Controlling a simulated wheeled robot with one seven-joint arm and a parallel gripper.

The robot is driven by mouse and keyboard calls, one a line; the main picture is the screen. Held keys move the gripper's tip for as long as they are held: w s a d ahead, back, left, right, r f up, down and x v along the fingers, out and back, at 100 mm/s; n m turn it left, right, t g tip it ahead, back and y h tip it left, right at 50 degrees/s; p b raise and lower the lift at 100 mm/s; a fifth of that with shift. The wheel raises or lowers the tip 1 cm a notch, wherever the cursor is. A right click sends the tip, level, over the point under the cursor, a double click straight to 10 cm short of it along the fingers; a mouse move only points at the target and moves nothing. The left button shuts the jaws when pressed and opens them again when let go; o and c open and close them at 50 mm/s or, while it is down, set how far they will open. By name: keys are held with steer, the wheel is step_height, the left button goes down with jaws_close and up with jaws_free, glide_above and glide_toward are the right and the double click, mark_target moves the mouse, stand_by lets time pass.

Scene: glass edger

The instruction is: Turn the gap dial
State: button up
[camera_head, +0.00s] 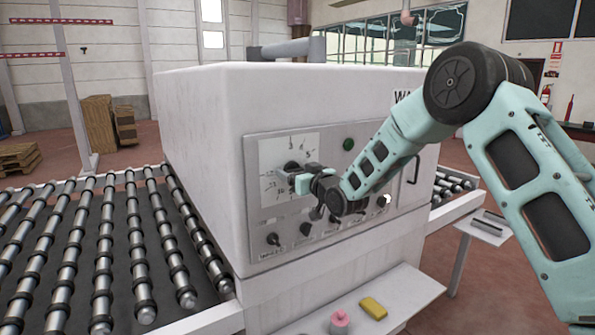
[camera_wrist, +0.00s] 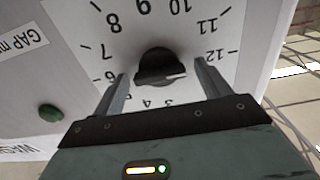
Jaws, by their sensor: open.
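The gap dial is a black round knob (camera_wrist: 160,67) on a pale numbered scale plate; it also shows in the head view (camera_head: 292,165), partly covered by my gripper. In the wrist view, a pale mark on the knob's face points right, toward the side of the 12. Numbers from 6 to 12 arc around its far side, and smaller ones show below it. My gripper (camera_wrist: 162,72) is open, with one finger on each side of the knob and visible gaps between. It also shows in the head view (camera_head: 302,178) in front of the dial.
Several small knobs (camera_head: 273,239) line the panel below the dial. A green button (camera_head: 348,144) sits to its right. A roller conveyor (camera_head: 110,240) runs at the left. A shelf below holds a pink object (camera_head: 340,322) and a yellow block (camera_head: 373,308).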

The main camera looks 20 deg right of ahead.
steer(key=c, duration=1)
